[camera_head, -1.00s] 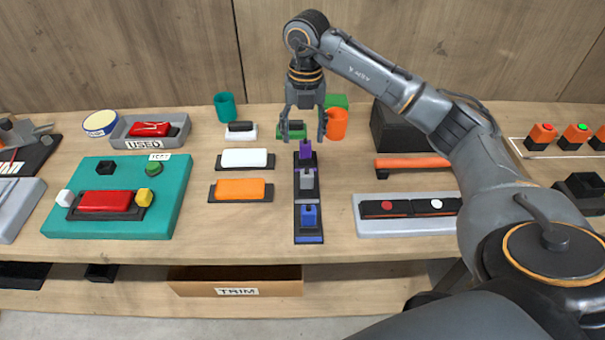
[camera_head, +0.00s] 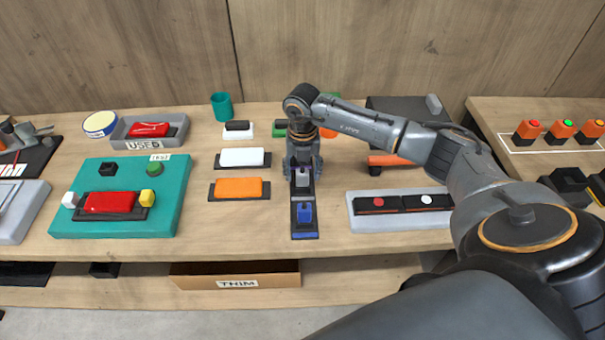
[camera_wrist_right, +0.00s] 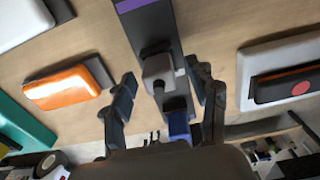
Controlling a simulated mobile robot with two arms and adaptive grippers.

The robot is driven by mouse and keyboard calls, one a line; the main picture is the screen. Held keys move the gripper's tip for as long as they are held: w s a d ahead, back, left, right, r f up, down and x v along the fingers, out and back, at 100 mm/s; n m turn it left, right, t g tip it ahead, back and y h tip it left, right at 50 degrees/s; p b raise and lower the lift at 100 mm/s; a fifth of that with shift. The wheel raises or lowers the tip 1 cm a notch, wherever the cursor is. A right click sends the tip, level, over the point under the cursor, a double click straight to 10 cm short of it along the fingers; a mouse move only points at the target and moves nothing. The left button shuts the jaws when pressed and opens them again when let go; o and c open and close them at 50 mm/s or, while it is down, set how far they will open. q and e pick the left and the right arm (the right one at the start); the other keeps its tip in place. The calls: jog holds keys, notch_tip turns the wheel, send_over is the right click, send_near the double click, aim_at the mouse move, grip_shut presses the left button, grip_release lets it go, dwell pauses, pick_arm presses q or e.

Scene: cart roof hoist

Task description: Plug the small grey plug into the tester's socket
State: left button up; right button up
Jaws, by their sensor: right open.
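The small grey plug (camera_head: 302,174) stands in the middle of a dark rack (camera_head: 305,233), between the open fingers of my right gripper (camera_head: 303,172). In the right wrist view the grey plug (camera_wrist_right: 158,70) shows between the two spread fingertips (camera_wrist_right: 162,88), with gaps on both sides. The blue plug (camera_head: 305,212) stands nearer in the same rack. The purple plug is hidden behind my gripper in the head view. The teal tester board (camera_head: 170,205) lies at left, with a black socket-like block (camera_head: 107,169) and a green button (camera_head: 154,169). My left gripper is not in view.
White (camera_head: 242,157) and orange (camera_head: 240,188) blocks lie left of the rack. A grey tray (camera_head: 356,212) with two dark modules lies at right. A red part (camera_head: 109,203) between white and yellow knobs sits on the tester.

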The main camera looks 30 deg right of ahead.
jog(key=shift+f, duration=0.4)
grip_shut()
jog(key=shift+r, duration=0.1)
